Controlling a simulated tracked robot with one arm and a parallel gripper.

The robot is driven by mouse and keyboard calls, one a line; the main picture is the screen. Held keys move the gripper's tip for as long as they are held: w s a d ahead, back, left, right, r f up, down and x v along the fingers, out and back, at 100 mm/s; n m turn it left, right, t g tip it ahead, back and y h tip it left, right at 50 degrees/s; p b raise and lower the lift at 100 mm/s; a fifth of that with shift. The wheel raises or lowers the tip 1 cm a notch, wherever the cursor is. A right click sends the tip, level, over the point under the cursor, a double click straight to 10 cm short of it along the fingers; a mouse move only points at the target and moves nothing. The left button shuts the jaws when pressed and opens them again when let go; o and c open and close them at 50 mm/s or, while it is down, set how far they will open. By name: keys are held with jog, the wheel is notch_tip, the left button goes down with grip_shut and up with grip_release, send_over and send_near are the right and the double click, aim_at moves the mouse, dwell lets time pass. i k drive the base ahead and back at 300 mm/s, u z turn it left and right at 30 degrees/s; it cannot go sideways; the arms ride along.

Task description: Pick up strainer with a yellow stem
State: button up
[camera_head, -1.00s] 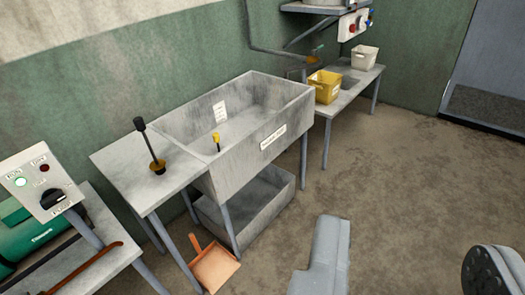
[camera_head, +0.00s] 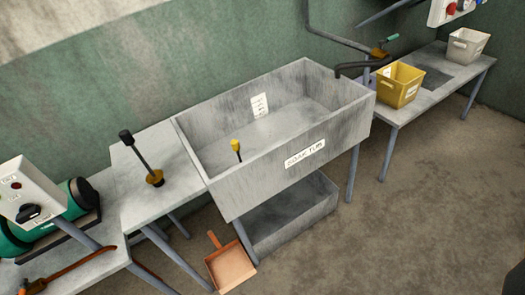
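A thin dark stem with a yellow top (camera_head: 235,146) stands in the grey soak tub (camera_head: 255,188), near its front left inner corner. This looks like the strainer with the yellow stem; its lower part is hidden behind the tub's front wall. A second upright piece, with a black top, dark stem and yellow-brown base (camera_head: 155,178), stands on the side table left of the tub. My gripper is not in view, so I cannot see its state or its distance from the strainer.
An orange dustpan (camera_head: 229,267) is on the floor before the tub. A grey lower basin (camera_head: 292,220) sits underneath. A yellow bin (camera_head: 397,88) and a white bin (camera_head: 467,45) stand on the right bench. A control box (camera_head: 27,193) is at left.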

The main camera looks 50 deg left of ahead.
aim_at(235, 143)
jog(key=u, duration=0.4)
jog(key=i, duration=1.2)
jog(key=u, duration=1.15)
jog(key=i, duration=0.65)
jog(key=u, duration=0.25)
jog(key=k, duration=0.9)
jog(key=u, duration=0.2)
jog(key=i, duration=0.85)
jog(key=z, duration=0.1)
